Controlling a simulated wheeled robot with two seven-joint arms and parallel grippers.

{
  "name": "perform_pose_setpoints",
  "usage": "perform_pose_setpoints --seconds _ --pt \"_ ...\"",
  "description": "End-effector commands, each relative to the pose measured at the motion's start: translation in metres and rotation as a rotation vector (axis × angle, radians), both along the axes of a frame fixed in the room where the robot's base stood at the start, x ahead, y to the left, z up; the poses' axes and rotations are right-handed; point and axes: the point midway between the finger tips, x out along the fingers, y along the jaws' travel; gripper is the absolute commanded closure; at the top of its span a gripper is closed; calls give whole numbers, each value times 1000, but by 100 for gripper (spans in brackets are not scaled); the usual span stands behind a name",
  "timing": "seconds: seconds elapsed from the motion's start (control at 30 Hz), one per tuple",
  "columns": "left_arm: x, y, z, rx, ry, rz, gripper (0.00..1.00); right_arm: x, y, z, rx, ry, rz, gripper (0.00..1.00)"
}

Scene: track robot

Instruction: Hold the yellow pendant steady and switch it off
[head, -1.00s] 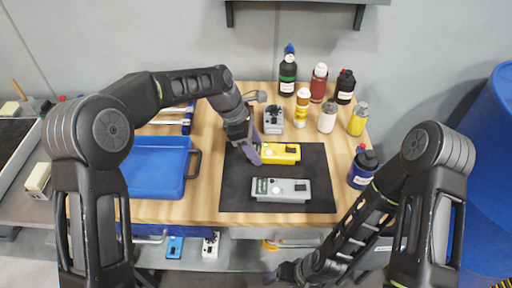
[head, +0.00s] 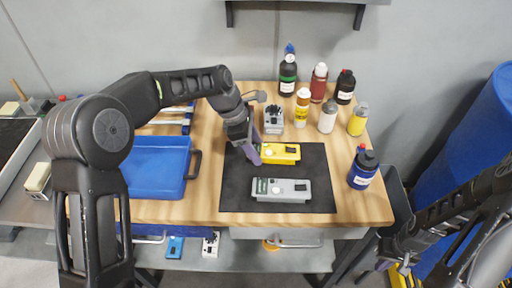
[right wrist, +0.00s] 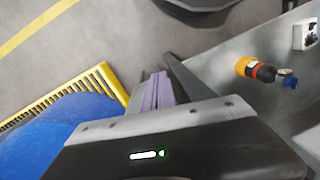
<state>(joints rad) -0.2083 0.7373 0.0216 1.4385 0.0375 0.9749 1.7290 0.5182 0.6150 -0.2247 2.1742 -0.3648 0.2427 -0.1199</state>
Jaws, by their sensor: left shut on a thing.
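The yellow pendant (head: 283,153) lies on the dark mat (head: 229,194), with a dark panel and a white round part on its top. My left gripper (head: 252,154) is shut on its left end, and the fingers hide that end. The grey pendant (head: 283,190) lies on the mat nearer to me, apart from the yellow one. My right gripper (head: 382,264) is off the table at the lower right, far from the pendant. In the right wrist view its purple fingers (right wrist: 158,92) are together with nothing between them.
A blue tray (head: 187,182) stands left of the mat. A grey device (head: 274,121) and several bottles stand behind the mat. A blue bottle (head: 363,168) stands at the table's right, near a dark bin (head: 398,197) and a large blue barrel (head: 480,135).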

Motion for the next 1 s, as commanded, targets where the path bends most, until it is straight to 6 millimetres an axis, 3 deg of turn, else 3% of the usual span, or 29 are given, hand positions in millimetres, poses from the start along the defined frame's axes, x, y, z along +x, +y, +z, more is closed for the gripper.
perform_pose_setpoints --seconds 0.03,0.2,0.37,0.57,0.7,0.87,1.0 --pt "0 0 1 -1 -1 0 100 23 -15 14 -21 -41 15 100" --pt "0 0 1 0 -1 0 100 94 -47 65 -75 -152 97 100" --pt "0 0 1 -1 -1 0 100 159 -50 122 -109 -244 216 100" --pt "0 0 1 -1 -1 0 100 231 -19 198 -128 -344 397 100" --pt "0 0 1 -1 -1 0 100 271 14 254 -132 -413 524 100" --pt "0 0 1 -1 -1 0 100 303 57 321 -135 -491 670 100" --pt "0 0 1 -1 -1 0 100 319 102 380 -129 -558 802 100"
